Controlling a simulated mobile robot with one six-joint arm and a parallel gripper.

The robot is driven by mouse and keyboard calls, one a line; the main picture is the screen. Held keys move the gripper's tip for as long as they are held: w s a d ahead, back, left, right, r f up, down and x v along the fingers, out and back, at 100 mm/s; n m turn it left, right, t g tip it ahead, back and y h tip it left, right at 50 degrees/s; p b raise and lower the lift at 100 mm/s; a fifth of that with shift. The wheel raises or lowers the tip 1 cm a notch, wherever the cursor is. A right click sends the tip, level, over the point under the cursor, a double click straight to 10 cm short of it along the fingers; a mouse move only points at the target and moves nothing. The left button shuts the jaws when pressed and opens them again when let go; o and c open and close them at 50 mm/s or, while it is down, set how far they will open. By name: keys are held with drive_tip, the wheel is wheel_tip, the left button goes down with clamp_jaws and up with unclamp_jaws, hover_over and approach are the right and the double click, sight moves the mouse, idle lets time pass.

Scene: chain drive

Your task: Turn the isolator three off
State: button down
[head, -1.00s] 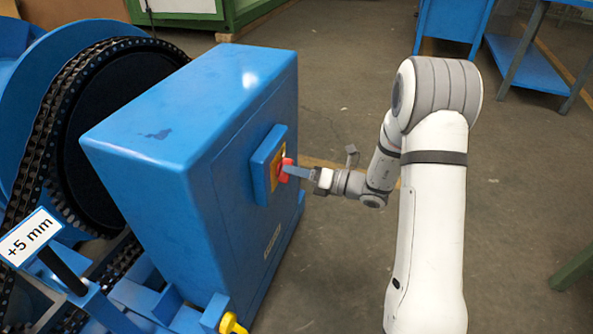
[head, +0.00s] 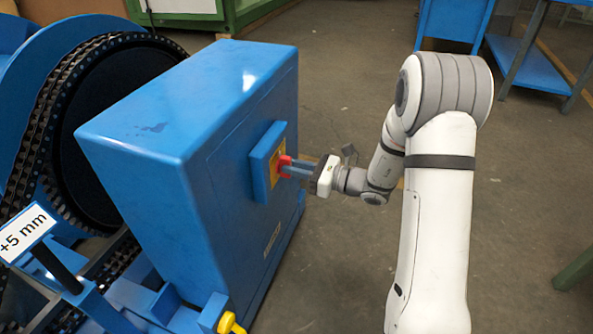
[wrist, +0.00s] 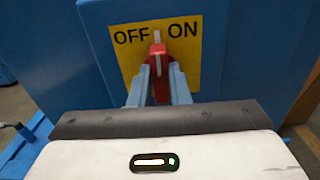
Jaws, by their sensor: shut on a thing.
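The isolator has a red handle (head: 284,161) on a yellow plate, on the side of a blue cabinet (head: 160,125). In the wrist view the plate (wrist: 188,55) reads OFF at left and ON at right. The red handle (wrist: 158,50) carries a white line that stands about upright in the picture, between the two words. My gripper (head: 292,168) is shut on the handle, with one blue-grey finger on each side of it. The fingers (wrist: 159,77) hide part of the handle's lower sides. No isolator number is readable.
A large chain wheel (head: 105,130) with a black chain stands left of the cabinet. A "+5 mm" sign (head: 27,233) and a yellow part (head: 230,323) are at lower left. The floor (head: 340,80) around my arm is mostly clear.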

drive_tip(key=shift+s+a+f+n+b, duration=0.1)
drive_tip(key=shift+s+n+b, duration=0.05)
drive_tip(key=shift+n+b, duration=1.9)
drive_tip(key=shift+s+a+n+b, duration=0.1)
drive_tip(key=shift+n+b, duration=1.35)
drive_tip(key=shift+n, duration=1.2)
drive_tip(key=c, duration=1.4)
unclamp_jaws()
drive_tip(key=shift+o, duration=0.2)
drive_tip(key=shift+d, duration=0.1)
drive_tip(key=p+v, duration=0.2)
drive_tip(key=v, duration=0.5)
drive_tip(key=shift+d+p, duration=0.3)
drive_tip(key=shift+d, duration=0.05)
